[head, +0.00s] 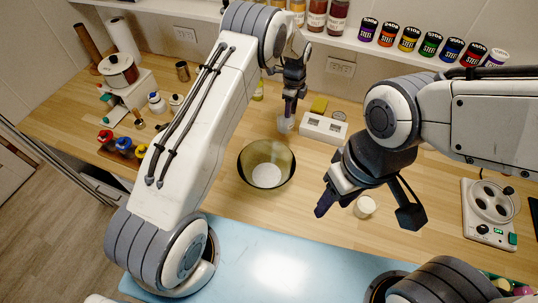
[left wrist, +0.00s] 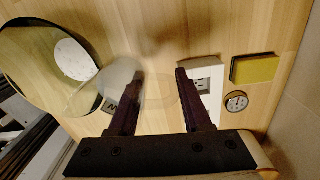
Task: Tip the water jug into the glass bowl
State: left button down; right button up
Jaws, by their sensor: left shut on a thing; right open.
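The glass bowl (head: 246,172) is brownish and see-through, with a pale round patch at its bottom, and stands upright on the wooden counter. It also shows at the upper left in the left wrist view (left wrist: 28,72). My left gripper (head: 288,108) is shut on the clear water jug (head: 285,125), behind and slightly right of the bowl. In the left wrist view the jug (left wrist: 157,92) is faint between the fingers; its water level cannot be made out. My right gripper (head: 365,214) is open and empty, right of the bowl.
A white socket block (head: 323,128), a yellow sponge (head: 319,105) and a small dial (head: 339,115) lie right of the jug.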

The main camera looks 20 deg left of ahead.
pick_arm(q)
jog(key=shift+w+a+f, duration=0.1)
jog(key=shift+w+f, duration=0.1)
jog(key=shift+f, duration=0.35)
jog(key=shift+s+f, duration=0.2)
jog(key=shift+f, duration=0.45)
jog(key=shift+w+f+b, duration=0.1)
jog(key=shift+f+b, duration=0.2)
jog(key=shift+f, duration=2)
